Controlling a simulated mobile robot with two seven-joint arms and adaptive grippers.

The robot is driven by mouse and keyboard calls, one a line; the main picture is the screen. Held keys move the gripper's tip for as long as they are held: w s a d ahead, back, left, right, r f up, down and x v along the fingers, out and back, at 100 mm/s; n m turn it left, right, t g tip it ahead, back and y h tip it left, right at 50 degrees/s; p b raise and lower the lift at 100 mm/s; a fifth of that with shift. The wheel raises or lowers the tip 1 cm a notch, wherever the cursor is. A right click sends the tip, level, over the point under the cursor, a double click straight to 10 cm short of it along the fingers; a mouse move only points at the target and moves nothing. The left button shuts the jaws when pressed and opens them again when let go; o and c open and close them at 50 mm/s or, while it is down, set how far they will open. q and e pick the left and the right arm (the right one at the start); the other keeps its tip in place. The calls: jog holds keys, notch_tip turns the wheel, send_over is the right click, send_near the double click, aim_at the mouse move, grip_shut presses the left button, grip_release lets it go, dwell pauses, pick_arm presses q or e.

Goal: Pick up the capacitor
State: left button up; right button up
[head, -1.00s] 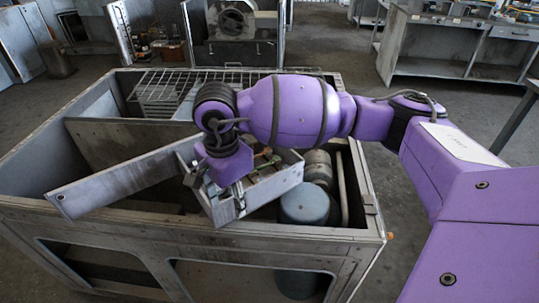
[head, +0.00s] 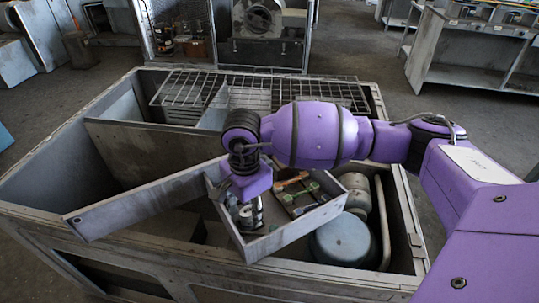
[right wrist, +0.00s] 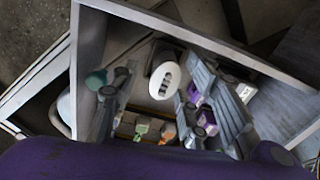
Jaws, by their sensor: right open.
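A white round-topped part with dark marks, which looks like the capacitor (right wrist: 165,81), stands in an open grey tray (right wrist: 88,45) in the right wrist view. My right gripper (right wrist: 165,105) is open, with one finger to the left and one to the right of it. Gaps show between the white top and the fingers. In the head view my right gripper (head: 250,212) points down into the left part of the tray (head: 295,243). The capacitor is mostly hidden there by the gripper. My left gripper is not in view.
Green and brown blocks (head: 298,190) lie in the tray, right of the gripper. The tray, with a long flat plate (head: 130,205), sits over a large open metal housing (head: 60,225). A blue-grey cylinder (head: 340,243) and a wire rack (head: 270,88) are nearby.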

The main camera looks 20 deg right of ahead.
jog(key=shift+w+f, duration=0.2)
jog(key=shift+f, duration=1.05)
jog(key=c, duration=1)
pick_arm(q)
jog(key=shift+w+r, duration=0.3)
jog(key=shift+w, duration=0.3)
pick_arm(e)
jog(key=shift+r, duration=0.2)
jog(key=shift+r, duration=0.25)
notch_tip(320, 180, up, 2)
jog(key=shift+r, duration=0.1)
pick_arm(q)
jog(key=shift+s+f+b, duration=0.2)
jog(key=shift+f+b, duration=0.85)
jog(key=shift+b, duration=0.1)
pick_arm(e)
jog(key=d+r, duration=0.3)
jog(key=d, duration=0.1)
jog(key=s+d+r, duration=0.1)
jog(key=d+r, duration=0.2)
jog(key=d, duration=0.2)
jog(key=d+r, duration=0.4)
jog(key=d, duration=0.1)
jog(key=shift+s, duration=0.15)
